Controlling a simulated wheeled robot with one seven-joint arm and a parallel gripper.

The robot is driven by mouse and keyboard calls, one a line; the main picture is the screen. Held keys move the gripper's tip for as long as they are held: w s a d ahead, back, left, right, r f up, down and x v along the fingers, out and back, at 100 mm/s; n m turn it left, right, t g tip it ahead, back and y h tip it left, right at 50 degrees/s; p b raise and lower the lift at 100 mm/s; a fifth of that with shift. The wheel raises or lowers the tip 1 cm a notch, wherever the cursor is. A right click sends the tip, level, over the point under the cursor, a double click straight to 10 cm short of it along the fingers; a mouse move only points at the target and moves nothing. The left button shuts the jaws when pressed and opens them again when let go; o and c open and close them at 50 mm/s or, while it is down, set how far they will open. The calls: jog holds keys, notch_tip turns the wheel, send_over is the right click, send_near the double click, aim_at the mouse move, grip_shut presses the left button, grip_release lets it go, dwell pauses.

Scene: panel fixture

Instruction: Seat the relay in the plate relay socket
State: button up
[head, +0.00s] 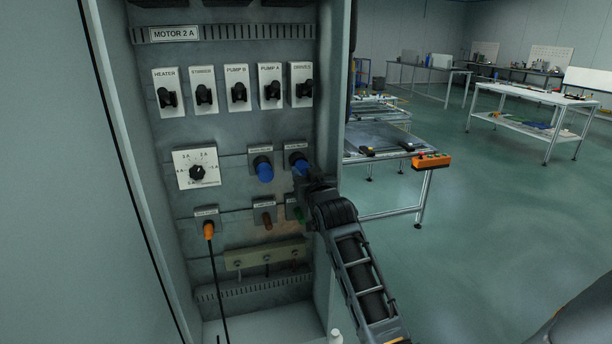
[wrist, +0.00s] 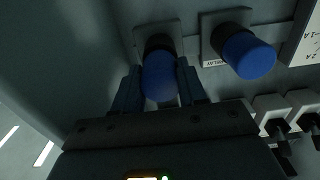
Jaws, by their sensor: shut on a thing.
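My gripper (wrist: 158,78) is shut on a blue cylindrical relay (wrist: 159,85), one finger on each side of it. The relay's far end meets a black round collar on a grey square socket plate (wrist: 176,28); I cannot tell how deep it sits. In the head view the gripper (head: 306,178) is at the right socket of the middle row, and the held relay (head: 297,160) shows just above it. A second blue cylinder (head: 263,168) stands in the socket to its left, also seen in the wrist view (wrist: 248,56). Socket labels are too small to read surely.
Several black switches (head: 237,92) line the panel above. A dial (head: 197,172) is at left. Below are an orange plug (head: 208,230) with a hanging cable, and brown (head: 265,220) and green (head: 298,213) pieces. The cabinet's right wall (head: 333,120) is close beside my gripper.

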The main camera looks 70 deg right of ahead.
jog(key=shift+w+d, duration=0.4)
jog(key=shift+d, duration=0.15)
jog(key=o, duration=1.2)
jog(key=shift+o, duration=0.2)
jog(key=b+v, duration=0.1)
jog(key=v, duration=0.6)
jog(key=shift+s+a+b, duration=0.25)
jog(key=shift+a+b, duration=0.05)
jog(key=shift+b, duration=0.1)
